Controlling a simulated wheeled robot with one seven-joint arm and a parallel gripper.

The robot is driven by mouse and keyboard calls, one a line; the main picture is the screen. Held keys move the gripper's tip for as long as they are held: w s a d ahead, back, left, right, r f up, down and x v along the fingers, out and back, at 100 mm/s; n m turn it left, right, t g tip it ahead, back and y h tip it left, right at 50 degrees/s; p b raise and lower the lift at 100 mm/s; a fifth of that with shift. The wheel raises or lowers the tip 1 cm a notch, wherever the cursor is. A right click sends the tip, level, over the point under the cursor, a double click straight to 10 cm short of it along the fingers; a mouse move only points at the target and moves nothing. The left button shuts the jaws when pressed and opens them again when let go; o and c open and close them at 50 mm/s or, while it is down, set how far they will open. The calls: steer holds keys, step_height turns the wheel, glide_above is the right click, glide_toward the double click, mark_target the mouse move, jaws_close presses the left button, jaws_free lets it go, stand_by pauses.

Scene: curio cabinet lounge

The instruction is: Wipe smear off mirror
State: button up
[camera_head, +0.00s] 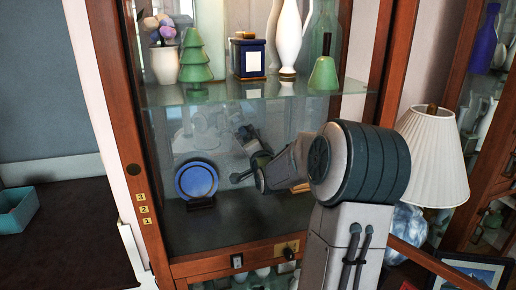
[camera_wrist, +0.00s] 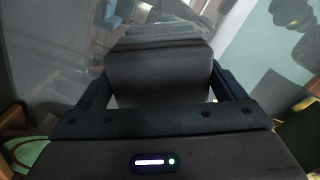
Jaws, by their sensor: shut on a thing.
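The mirror (camera_head: 165,135) is the reflective back panel of the wooden cabinet, below the glass shelf. It shows dim reflections of vases and of my arm. I cannot make out a separate smear on it. My arm reaches into the lower compartment from the right, and its end is hard to tell from its reflection in the head view. In the wrist view my gripper (camera_wrist: 160,78) is shut on a dark grey pad (camera_wrist: 158,70), with layered grey folds or a reflection beyond it. The pad faces the glassy surface; whether it touches I cannot tell.
A blue plate (camera_head: 197,180) stands on a small stand left of my arm. The glass shelf (camera_head: 215,92) above carries a green tree (camera_head: 195,60), a blue box (camera_head: 248,58) and vases. A lamp (camera_head: 433,150) stands at right. The cabinet's left post (camera_head: 125,110) bounds the opening.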

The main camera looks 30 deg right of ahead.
steer(key=shift+w+a+b, duration=0.4)
steer(key=shift+a+b, duration=0.4)
steer(key=shift+a, duration=0.5)
steer(key=shift+w+a+b, duration=0.35)
steer(key=shift+a+b, duration=0.5)
steer(key=shift+a, duration=0.5)
steer(key=shift+w+a+b, duration=0.4)
steer(key=shift+a+b, duration=0.4)
steer(key=shift+a, duration=0.5)
glide_toward(224, 144)
steer(key=shift+w+d+r, duration=0.1)
steer(key=shift+w+r, duration=0.05)
steer(key=shift+w, duration=0.05)
steer(key=v, duration=0.3)
